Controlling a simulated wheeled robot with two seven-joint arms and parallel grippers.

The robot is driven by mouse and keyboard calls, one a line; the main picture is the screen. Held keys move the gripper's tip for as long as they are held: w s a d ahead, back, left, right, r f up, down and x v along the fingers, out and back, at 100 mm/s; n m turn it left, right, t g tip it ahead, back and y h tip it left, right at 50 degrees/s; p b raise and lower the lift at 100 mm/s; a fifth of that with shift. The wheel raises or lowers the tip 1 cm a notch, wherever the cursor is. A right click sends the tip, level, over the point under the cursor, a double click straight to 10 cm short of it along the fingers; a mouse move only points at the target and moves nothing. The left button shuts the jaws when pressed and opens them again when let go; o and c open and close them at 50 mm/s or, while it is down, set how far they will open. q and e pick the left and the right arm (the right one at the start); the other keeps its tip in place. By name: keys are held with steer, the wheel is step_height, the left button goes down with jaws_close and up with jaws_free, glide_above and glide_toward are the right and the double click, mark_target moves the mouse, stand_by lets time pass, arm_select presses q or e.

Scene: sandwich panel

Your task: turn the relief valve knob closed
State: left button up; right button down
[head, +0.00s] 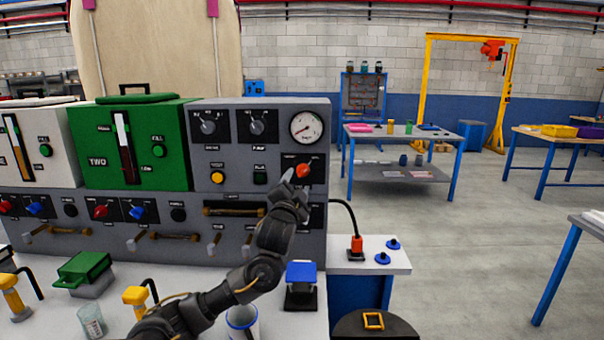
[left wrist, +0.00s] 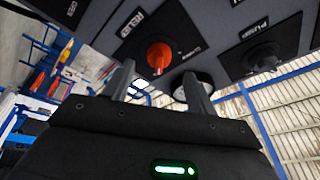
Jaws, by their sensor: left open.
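The relief valve knob (head: 303,170) is orange-red and sits on a black plate at the right of the grey panel (head: 268,118), below the round gauge (head: 306,127). In the left wrist view the knob (left wrist: 159,55) is on a black plate with white lettering that reads RELIEF. My left gripper (head: 291,180) is open, just in front of and below the knob in the head view. In the left wrist view its two fingers point toward the knob, which appears between their tips. I cannot tell whether they touch it. My right gripper is not in view.
Two dark selector knobs (head: 208,127) and a yellow button (head: 217,177) are on the same panel. A brass handle (head: 234,210) is below. A blue-topped block (head: 301,272) and a glass cup (head: 92,320) stand on the white counter.

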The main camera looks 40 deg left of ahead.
mark_target(302, 175)
arm_select(q)
steer(key=x, duration=0.4)
steer(key=shift+w+d+r+p, duration=0.1)
steer(key=shift+r+p, duration=0.05)
steer(key=shift+p, duration=0.25)
steer(key=shift+w, duration=0.3)
steer(key=shift+w+a, duration=0.15)
steer(key=shift+a, duration=0.1)
steer(key=shift+w, duration=0.1)
steer(key=c, duration=1)
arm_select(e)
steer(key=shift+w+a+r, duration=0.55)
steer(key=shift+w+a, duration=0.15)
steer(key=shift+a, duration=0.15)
